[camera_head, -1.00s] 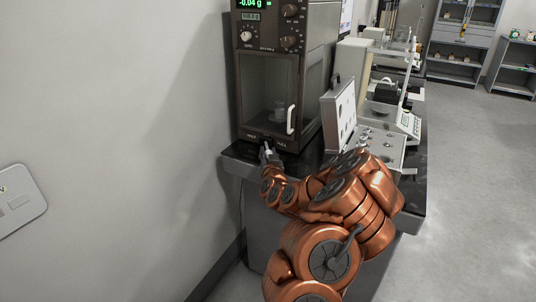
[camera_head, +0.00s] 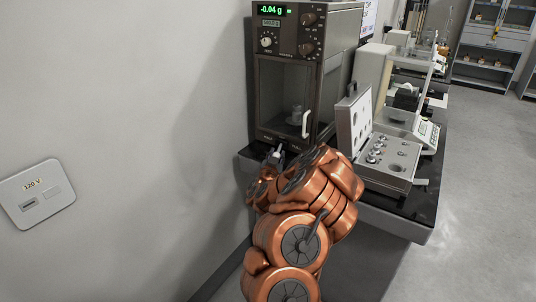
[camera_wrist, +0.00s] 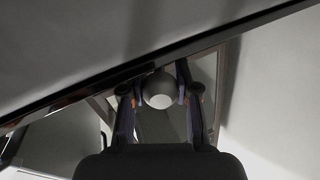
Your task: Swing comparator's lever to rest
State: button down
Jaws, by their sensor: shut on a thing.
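The comparator (camera_head: 267,92) is a tall dark brown cabinet with a glass door and a green display reading -0.04 g. It stands at the near left of the black-topped table. My gripper (camera_head: 276,154) is at the lower front edge of the comparator, below the door. In the wrist view my gripper (camera_wrist: 158,92) has its two fingers on either side of a round grey knob (camera_wrist: 158,88), shut on it. The knob appears to be the end of the lever. The lever's shaft and its exact position are hidden by my gripper and arm.
An open case of weights (camera_head: 385,170) stands right of the comparator on the black tabletop (camera_head: 415,200). More balances stand behind it. A wall lies close on the left, with a socket plate (camera_head: 38,195). Open floor (camera_head: 480,160) is on the right.

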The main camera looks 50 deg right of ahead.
jog(key=shift+w+a, duration=0.25)
jog(key=shift+w, duration=0.4)
jog(key=shift+w+a, duration=0.25)
jog(key=shift+w, duration=0.4)
jog(key=shift+w+a+r, duration=0.1)
jog(key=shift+w, duration=0.05)
jog(key=c, duration=1.2)
grip_release()
jog(key=shift+w, duration=0.1)
jog(key=o, duration=0.4)
jog(key=shift+s, duration=0.3)
jog(key=shift+v, duration=3.6)
